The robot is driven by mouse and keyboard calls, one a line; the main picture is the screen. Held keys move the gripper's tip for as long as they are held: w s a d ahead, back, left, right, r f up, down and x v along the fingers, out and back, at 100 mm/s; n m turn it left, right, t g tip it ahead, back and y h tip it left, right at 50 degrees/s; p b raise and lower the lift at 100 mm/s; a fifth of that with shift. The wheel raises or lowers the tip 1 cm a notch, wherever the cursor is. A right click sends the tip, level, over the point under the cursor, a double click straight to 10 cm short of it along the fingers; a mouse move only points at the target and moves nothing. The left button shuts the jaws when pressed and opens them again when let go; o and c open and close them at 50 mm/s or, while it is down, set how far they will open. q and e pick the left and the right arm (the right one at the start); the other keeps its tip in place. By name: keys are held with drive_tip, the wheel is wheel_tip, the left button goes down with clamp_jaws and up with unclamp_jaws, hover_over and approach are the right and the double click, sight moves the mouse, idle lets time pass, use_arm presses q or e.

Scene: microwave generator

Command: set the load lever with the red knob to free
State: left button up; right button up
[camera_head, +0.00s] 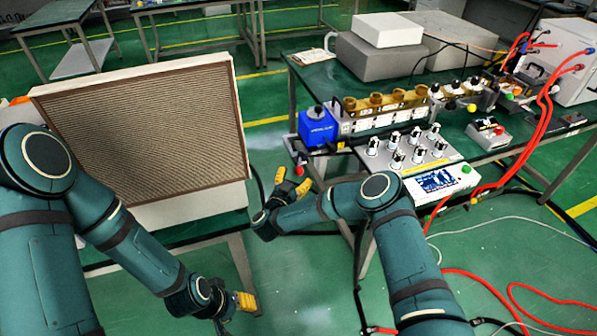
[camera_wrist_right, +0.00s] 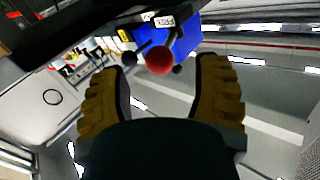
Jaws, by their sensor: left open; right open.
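The red knob (camera_wrist_right: 160,61) of the load lever shows in the right wrist view, between the fingers and apart from both. It is below the front of a blue unit (camera_wrist_right: 185,40) with a white label. In the head view the red knob (camera_head: 299,170) is small, below the blue unit (camera_head: 318,126) at the left end of the bench. My right gripper (camera_head: 292,179) is open and empty, with its fingers pointing up just below the knob. The lever's arm is mostly hidden behind the knob. My left gripper (camera_head: 244,301) hangs low at the left, away from the bench.
A panel with several white-topped knobs (camera_head: 410,150) and a display box (camera_head: 441,181) stand right of the blue unit. Red cables (camera_head: 540,125) run down to the floor. A large grille panel (camera_head: 150,125) stands at the left. Dark knobs (camera_wrist_right: 129,61) flank the red one.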

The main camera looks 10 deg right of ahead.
drive_tip(key=v, duration=0.8)
drive_tip(key=shift+s, duration=0.15)
drive_tip(key=shift+o, duration=0.2)
drive_tip(key=shift+a, duration=0.15)
